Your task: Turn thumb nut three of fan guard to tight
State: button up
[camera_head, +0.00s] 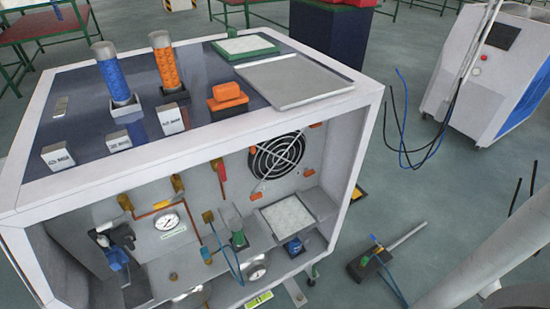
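The black round fan guard (277,156) is on the back wall inside the open-fronted white cabinet. Small orange thumb nuts sit around it: one at its upper left (253,150), one at its lower right (309,172), and one at its upper right (316,125). An orange piece also shows at its lower left (257,188). I see no number on them, so I cannot tell which is number three or how tight any is. My gripper is not in view; only a pale grey part that seems to be my arm shows at the lower right.
The cabinet's white frame (362,150) edges the opening. Inside are a pressure gauge (167,222), a white filter panel (287,215) and tubing. Blue (112,75) and orange (166,62) columns stand on top beside a grey tray (293,82). A black device (370,266) lies on the floor.

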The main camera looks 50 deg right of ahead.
aim_at(308, 173)
jog(key=k+l+z, duration=0.1)
jog(key=l+z, duration=0.15)
jog(key=l, duration=0.35)
jog(key=l+z, duration=0.3)
jog(key=l, duration=0.35)
